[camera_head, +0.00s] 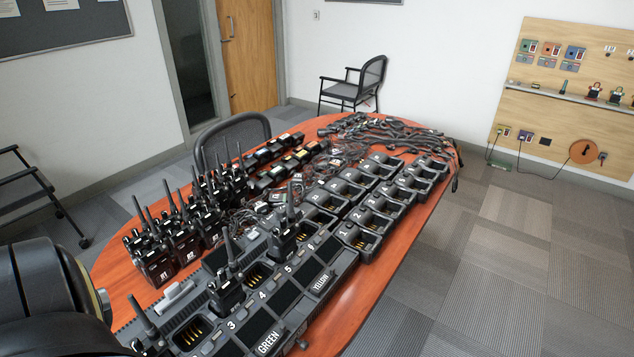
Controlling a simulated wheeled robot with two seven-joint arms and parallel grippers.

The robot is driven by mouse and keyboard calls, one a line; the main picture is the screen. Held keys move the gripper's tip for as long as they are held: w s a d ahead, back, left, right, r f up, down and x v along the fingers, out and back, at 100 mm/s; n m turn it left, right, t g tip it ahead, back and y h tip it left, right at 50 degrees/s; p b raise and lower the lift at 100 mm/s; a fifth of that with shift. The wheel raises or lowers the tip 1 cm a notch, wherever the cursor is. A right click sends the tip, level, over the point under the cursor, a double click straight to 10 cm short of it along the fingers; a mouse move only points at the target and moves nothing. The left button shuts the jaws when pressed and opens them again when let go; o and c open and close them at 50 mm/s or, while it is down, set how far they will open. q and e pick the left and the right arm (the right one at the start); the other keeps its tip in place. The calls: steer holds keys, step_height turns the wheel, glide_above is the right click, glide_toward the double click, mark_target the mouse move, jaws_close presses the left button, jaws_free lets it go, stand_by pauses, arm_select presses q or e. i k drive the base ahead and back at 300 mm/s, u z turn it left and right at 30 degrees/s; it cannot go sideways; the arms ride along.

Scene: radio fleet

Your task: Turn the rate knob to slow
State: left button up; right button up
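I cannot make out any label reading rate or slow. A small dark knob-like piece (302,343) sticks out at the front edge of the multi-bay charger (345,283), near the GREEN label. A round orange-brown disc (583,152) with a dark mark at its middle is on the wooden wall panel at the right. I cannot tell whether either is the rate knob, nor its setting. A black and grey part of my own body, likely my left arm, fills the lower left corner. Neither of my grippers is in view.
The oval orange table (383,270) carries several upright radios (184,246), empty single chargers (372,222) and tangled cables (400,138). Chairs stand behind it (231,140), at the back wall (357,82) and at the left (30,185). The carpet (500,260) at right is clear.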

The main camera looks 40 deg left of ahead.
mark_target(280, 212)
steer(key=i, duration=0.45)
steer(key=u, duration=2.5)
